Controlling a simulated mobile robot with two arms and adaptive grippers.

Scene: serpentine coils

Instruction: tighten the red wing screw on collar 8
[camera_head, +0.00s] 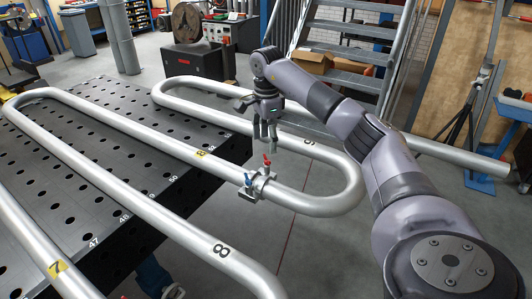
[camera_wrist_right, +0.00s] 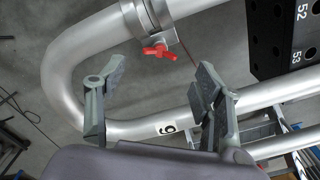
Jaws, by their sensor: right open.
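In the right wrist view, the red wing screw (camera_wrist_right: 160,51) on the collar (camera_wrist_right: 152,17) lies beyond my open right gripper (camera_wrist_right: 161,78), with nothing between the fingers. My left gripper is not in view.
A dark perforated table (camera_head: 100,130) lies under the tubes at left. A neighbouring silver tube (camera_head: 195,88) marked 9 curves behind the collar, close to my gripper. Metal stairs (camera_head: 345,50) and a cardboard box (camera_head: 312,62) stand behind. Open floor lies below the collar.

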